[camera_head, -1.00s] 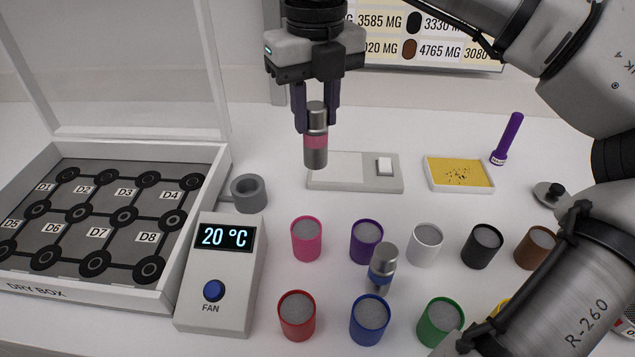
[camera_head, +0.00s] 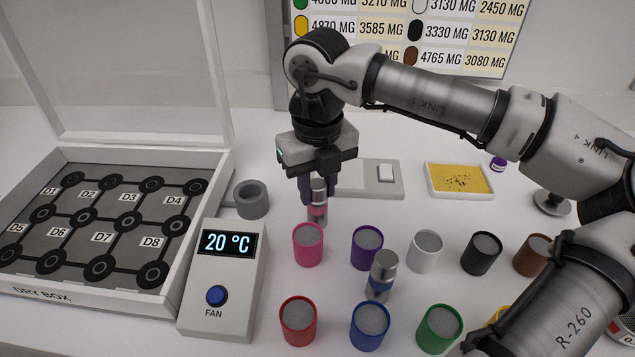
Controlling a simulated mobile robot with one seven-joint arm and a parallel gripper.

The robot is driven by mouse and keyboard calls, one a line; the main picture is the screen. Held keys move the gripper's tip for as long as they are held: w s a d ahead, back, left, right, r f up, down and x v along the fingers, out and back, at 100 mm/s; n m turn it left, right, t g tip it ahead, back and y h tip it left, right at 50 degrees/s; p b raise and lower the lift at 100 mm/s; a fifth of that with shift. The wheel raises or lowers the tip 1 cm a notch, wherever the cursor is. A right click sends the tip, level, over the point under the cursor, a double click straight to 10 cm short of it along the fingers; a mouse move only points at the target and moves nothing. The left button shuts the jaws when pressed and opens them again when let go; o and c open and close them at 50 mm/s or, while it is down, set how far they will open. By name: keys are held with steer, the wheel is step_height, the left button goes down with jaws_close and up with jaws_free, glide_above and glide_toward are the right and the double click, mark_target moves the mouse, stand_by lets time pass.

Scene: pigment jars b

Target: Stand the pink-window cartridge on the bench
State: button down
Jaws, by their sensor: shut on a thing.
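The pink-window cartridge (camera_head: 318,212) is a silver cylinder with a pink band. It is upright in my gripper (camera_head: 319,186), which is shut on its upper part.
A blue-window cartridge (camera_head: 382,276) stands among several coloured jars, such as the purple jar (camera_head: 367,248). A grey ring holder (camera_head: 251,200) is left of my gripper, beside the open dry box (camera_head: 110,290). A scale (camera_head: 385,190) and yellow tray (camera_head: 459,195) are behind right.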

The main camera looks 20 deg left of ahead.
steer(key=shift+f, duration=0.2)
steer(key=c, duration=1.1)
jaws_free()
steer(key=shift+r, duration=0.15)
steer(key=shift+r, duration=0.2)
step_height(320, 180, up, 12)
steer(key=shift+f+b, duration=0.1)
steer(key=shift+b, duration=0.6)
